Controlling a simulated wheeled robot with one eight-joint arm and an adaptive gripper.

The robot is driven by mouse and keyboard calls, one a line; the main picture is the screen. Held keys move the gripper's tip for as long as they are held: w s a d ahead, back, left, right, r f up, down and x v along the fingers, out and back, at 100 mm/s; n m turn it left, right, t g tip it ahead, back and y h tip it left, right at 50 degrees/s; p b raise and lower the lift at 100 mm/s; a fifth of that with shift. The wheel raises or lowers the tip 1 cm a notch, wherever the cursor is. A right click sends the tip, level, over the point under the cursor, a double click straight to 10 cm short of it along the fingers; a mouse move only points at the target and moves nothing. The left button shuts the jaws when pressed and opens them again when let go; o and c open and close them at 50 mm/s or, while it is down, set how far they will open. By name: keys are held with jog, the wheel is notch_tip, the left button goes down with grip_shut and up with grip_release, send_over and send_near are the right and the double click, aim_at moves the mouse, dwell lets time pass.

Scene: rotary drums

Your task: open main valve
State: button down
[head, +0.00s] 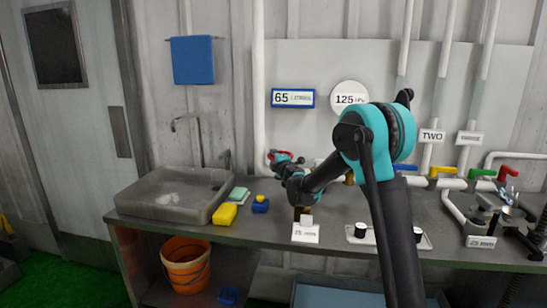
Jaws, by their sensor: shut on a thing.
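A small red valve handle (271,154) shows on the white vertical pipe (259,90) above the back of the counter. It looks like the main valve, but no label on it can be read. My gripper (278,159) is at the handle, at the end of my teal and black arm, which reaches in from the right. The gripper looks closed around the handle. The fingers are small here and partly cover the handle, so its exact angle is hard to tell.
A grey sink (168,200), a yellow sponge (225,214) and a blue item (260,205) are left on the counter. Several colored valves, including a yellow one (441,171), line the right pipes. An orange bucket (186,264) stands below.

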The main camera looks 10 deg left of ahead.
jog(key=shift+r+n+y, duration=0.1)
jog(key=shift+n+y, duration=0.2)
jog(key=shift+y, duration=0.2)
jog(key=shift+n+g, duration=0.3)
jog(key=n+g+y, duration=0.2)
jog(key=y, duration=0.1)
jog(key=s+n+g+y, duration=0.1)
jog(key=n+g+y, duration=0.1)
jog(key=g+y, duration=0.1)
jog(key=shift+s+d+n, duration=0.15)
jog(key=shift+n, duration=0.15)
jog(key=shift+s+d+n+g+y, duration=0.15)
jog(key=shift+n+g+y, duration=0.35)
jog(key=shift+n+g, duration=0.55)
jog(key=shift+s+d+n+g+y, duration=0.1)
jog(key=shift+s+n+g+y, duration=0.3)
jog(key=shift+g, duration=1)
jog(key=shift+s+d+n+g+y, duration=0.1)
jog(key=shift+n+g+y, duration=0.5)
jog(key=shift+n+g, duration=0.55)
jog(key=c, duration=1.5)
grip_release()
jog(key=shift+d, duration=0.1)
jog(key=v, duration=1.1)
jog(key=shift+d, duration=0.4)
